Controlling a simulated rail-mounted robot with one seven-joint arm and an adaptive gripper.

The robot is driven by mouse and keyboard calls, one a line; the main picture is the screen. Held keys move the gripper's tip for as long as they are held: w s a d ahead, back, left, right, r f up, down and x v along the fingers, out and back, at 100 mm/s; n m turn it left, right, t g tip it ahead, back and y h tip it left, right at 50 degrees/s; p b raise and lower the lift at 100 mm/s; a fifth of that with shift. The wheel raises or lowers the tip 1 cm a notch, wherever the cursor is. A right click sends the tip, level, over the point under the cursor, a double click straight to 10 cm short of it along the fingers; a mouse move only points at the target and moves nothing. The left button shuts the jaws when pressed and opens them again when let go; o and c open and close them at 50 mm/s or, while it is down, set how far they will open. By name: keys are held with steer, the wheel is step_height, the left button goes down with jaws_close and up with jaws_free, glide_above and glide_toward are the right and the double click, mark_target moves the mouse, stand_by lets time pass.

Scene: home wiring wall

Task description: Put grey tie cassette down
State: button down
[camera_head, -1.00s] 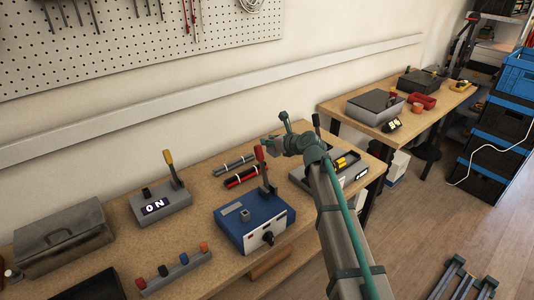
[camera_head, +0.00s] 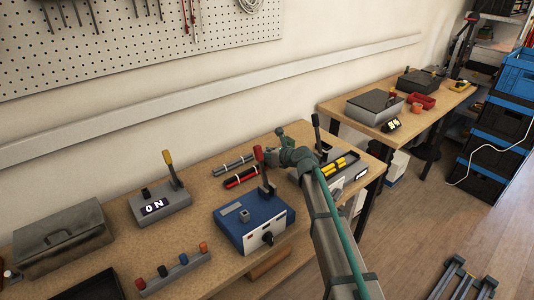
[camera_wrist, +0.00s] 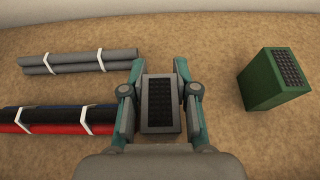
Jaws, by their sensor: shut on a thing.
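The grey tie cassette (camera_wrist: 160,105), a grey block with a dark ribbed face, sits between the two fingers of my gripper (camera_wrist: 160,92) in the wrist view. My gripper is shut on it, over the bench top. I cannot tell whether the cassette touches the wood. In the head view my gripper (camera_head: 283,155) is near the back of the bench, right of the tied bundles, and the cassette is hidden.
A green cassette (camera_wrist: 268,82) stands to the right. A grey tied bundle (camera_wrist: 80,60) and a red-and-black bundle (camera_wrist: 55,119) lie left, the latter close to the left finger. A blue switch box (camera_head: 253,220) with a red-tipped lever stands in front. Bare wood lies behind the cassette.

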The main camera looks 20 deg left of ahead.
steer(key=shift+f, duration=0.15)
steer(key=c, duration=0.9)
jaws_free()
steer(key=shift+d+r, duration=0.15)
steer(key=shift+r, duration=0.1)
steer(key=v, duration=1.1)
steer(key=shift+s+d+r, duration=0.1)
steer(key=shift+s+d, duration=0.1)
steer(key=shift+d, duration=0.05)
